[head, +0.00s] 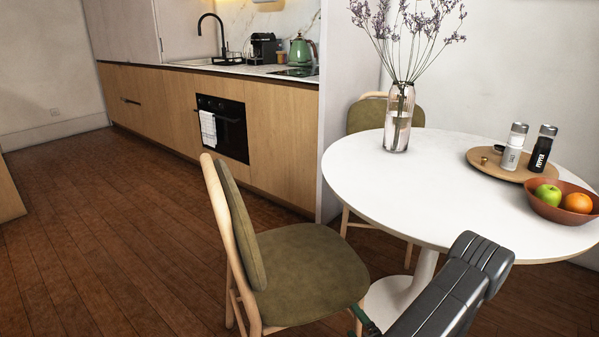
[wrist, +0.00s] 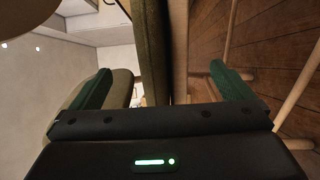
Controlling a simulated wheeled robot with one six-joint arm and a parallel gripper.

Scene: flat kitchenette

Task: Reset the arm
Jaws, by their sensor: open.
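My gripper (wrist: 160,75) is open in the wrist view, its two green fingers spread wide with nothing held between them. In the head view my dark arm reaches in at the lower right, in front of the round white table (head: 440,215). A bit of green at the bottom edge, beside the near chair's seat, looks like part of my gripper (head: 366,322). The near chair (head: 300,265) has an olive seat and a pale wood frame. In the wrist view, olive upholstery (wrist: 151,50) and wood legs show beyond the fingers. I cannot tell whether anything touches.
The table bears a glass vase (head: 398,125) of purple flowers, a wooden tray (head: 490,165) with two shakers, and a terracotta bowl (head: 560,212) with fruit. A second chair (head: 368,115) stands behind. Kitchen cabinets (head: 165,105) line the back. The wooden floor (head: 110,235) at left is clear.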

